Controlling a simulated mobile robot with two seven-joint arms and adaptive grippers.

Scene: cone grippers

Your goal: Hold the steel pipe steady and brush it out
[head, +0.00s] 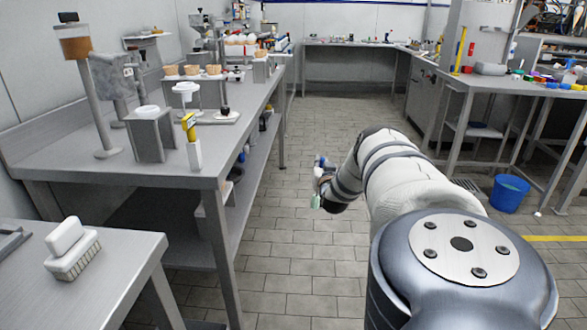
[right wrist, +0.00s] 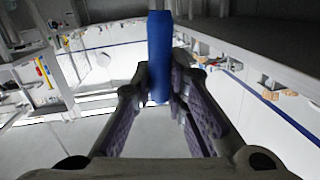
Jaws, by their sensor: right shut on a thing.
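My right gripper (head: 322,182) is low over the floor aisle, right of the long steel table, small and partly hidden by my own arm. In the right wrist view its fingers (right wrist: 160,82) are closed on a smooth blue rod (right wrist: 159,45), like a handle. A white block brush (head: 73,262) with pale bristles lies on the near left table. I cannot make out a steel pipe for certain. My left gripper is not in view.
The long steel table (head: 120,172) on the left carries stands, a grey block and a yellow-topped white bottle (head: 191,140). A blue bucket (head: 509,194) stands on the floor at right, under another table. The tiled aisle between is clear.

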